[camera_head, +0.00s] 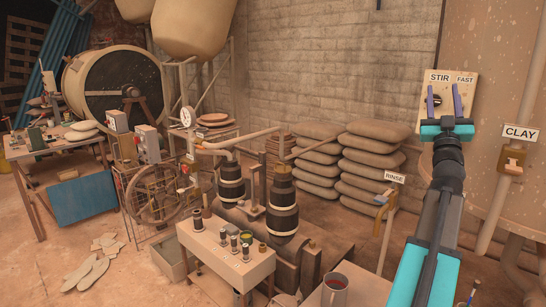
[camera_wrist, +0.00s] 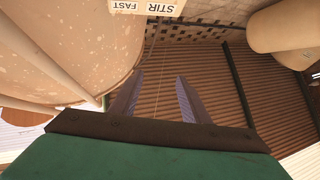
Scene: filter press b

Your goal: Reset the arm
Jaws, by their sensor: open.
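My arm reaches up on the right of the head view. My gripper (camera_head: 443,100) is open, with two purple fingers spread in front of the STIR FAST panel (camera_head: 466,82). A dark round knob shows between the fingers; I cannot tell from this view whether they touch it. In the wrist view, my gripper (camera_wrist: 158,88) points up at a ribbed brown surface, with nothing between its fingers. The STIR FAST label shows upside down at the top edge of the wrist view (camera_wrist: 143,7).
A large tan tank (camera_head: 500,130) stands behind my arm, with a CLAY sign (camera_head: 520,133) and valve on the right. A RINSE sign (camera_head: 394,178), stacked sacks (camera_head: 372,160) and a small table of bottles (camera_head: 225,255) stand to the left. Open floor lies at lower left.

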